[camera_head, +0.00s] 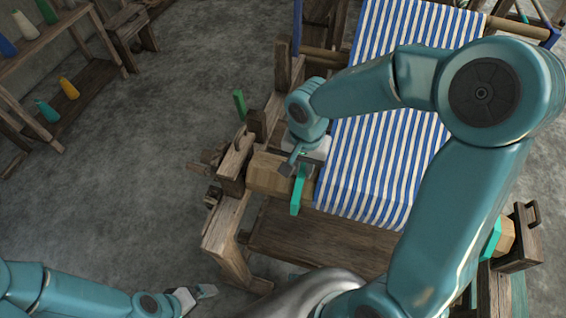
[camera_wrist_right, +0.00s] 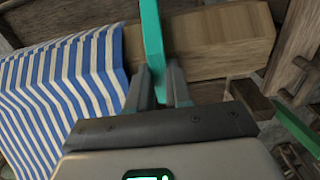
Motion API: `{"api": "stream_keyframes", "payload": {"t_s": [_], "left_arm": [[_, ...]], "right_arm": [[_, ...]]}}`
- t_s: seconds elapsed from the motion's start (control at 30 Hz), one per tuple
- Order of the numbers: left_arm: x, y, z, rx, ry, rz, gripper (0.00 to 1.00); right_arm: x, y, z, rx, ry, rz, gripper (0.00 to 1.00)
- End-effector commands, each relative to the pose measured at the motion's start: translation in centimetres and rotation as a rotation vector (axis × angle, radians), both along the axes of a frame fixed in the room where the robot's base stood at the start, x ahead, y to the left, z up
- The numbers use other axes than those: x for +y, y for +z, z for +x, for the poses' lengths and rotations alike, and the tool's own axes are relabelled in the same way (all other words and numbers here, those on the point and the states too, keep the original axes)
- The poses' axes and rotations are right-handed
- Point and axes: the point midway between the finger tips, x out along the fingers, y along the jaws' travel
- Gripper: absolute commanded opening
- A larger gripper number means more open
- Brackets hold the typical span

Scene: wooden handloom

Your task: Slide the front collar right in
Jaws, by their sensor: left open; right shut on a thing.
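A flat teal collar (camera_head: 297,191) stands at the wooden front beam (camera_head: 268,173), near the beam's picture-left end. It also shows in the right wrist view (camera_wrist_right: 152,40), upright against the beam (camera_wrist_right: 220,42), a small gap from the striped cloth's edge. My right gripper (camera_head: 298,160) reaches over from the right and is shut on this collar; its fingers (camera_wrist_right: 160,88) pinch the lower part. My left gripper (camera_head: 207,292) is open and empty, low at the left, well away from the loom. A second teal collar (camera_head: 491,240) is at the beam's other end, partly hidden by my right arm.
Blue-and-white striped cloth (camera_head: 392,150) covers the beam's middle. A wooden side frame (camera_head: 232,165) stands beyond the beam's left end, with a green upright piece (camera_head: 239,103) behind. A shelf with cones (camera_head: 40,70) is at upper left. The floor at left is clear.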

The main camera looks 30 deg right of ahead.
Motion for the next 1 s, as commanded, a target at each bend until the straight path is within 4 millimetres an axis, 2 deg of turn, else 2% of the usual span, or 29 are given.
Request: {"api": "stream_keyframes", "payload": {"t_s": [0.13, 0.43, 0.47, 0.53, 0.87, 1.0], "left_arm": [[0.0, -0.6, 0.0, 0.0, 0.0, 0.0, 1.0], [0.0, -0.5, 0.0, 0.0, 0.0, 0.0, 1.0], [0.0, -0.5, 0.0, 0.0, 0.0, 0.0, 1.0], [0.0, -0.5, 0.0, 0.0, 0.0, 0.0, 1.0], [0.0, -0.5, 0.0, 0.0, 0.0, 0.0, 1.0], [0.0, -0.2, 0.0, 0.0, 0.0, 0.0, 1.0]], "right_arm": [[-1.2, 0.1, -1.3, -0.006, -0.002, 0.0, 0.0], [-1.4, 0.2, -1.5, -0.002, 0.001, -0.002, 0.0], [-1.4, 0.2, -1.5, -0.001, 0.0, -0.003, 0.22], [-1.4, 0.1, -1.6, -0.001, 0.0, -0.004, 0.45], [-1.3, 0.3, -1.5, -0.003, 0.0, -0.001, 0.45], [-1.3, 2.1, -1.4, -0.008, -0.001, -0.001, 0.45]]}}
